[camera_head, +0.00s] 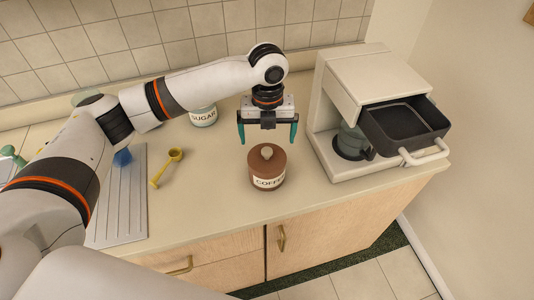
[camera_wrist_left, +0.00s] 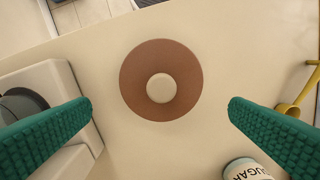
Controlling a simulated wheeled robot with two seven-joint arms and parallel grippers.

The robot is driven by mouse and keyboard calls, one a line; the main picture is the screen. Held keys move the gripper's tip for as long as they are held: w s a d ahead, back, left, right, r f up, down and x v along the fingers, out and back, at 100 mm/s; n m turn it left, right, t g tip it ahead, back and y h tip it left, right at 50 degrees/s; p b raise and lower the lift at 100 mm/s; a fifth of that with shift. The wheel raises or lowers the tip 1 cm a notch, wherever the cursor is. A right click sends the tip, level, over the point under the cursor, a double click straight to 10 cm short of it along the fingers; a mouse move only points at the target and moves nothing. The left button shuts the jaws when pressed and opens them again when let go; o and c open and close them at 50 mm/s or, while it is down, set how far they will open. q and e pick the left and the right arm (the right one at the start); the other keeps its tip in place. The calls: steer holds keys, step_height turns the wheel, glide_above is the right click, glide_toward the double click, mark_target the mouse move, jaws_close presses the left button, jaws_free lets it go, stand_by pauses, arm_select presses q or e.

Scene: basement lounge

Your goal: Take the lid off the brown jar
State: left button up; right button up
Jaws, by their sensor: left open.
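The brown jar (camera_head: 267,182), labelled COFFEE, stands upright on the counter near its front edge. Its brown lid (camera_head: 266,158) with a pale round knob (camera_head: 266,152) sits on top. In the left wrist view the lid (camera_wrist_left: 135,92) and knob (camera_wrist_left: 161,88) are seen from above, between the fingers and a little beyond them, and hide the jar's body. My left gripper (camera_head: 268,136) has green fingers pointing down, spread wide and empty, above and slightly behind the lid, apart from it. My right gripper is not in view.
A cream coffee machine (camera_head: 345,85) with its dark drawer (camera_head: 404,122) pulled out stands to the right. A SUGAR jar (camera_head: 203,116), a yellow scoop (camera_head: 165,169) and a metal drainboard (camera_head: 122,205) are to the left. The counter (camera_head: 210,205) around the brown jar is clear.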

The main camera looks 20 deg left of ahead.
mark_target(267, 151)
arm_select(q)
steer(key=shift+f, duration=0.3)
steer(key=f+p, duration=0.1)
steer(key=f, duration=0.1)
steer(key=s+f+p, duration=0.1)
steer(key=f, duration=0.1)
steer(key=shift+d+f, duration=0.1)
steer(key=shift+f, duration=0.3)
steer(key=c, duration=0.6)
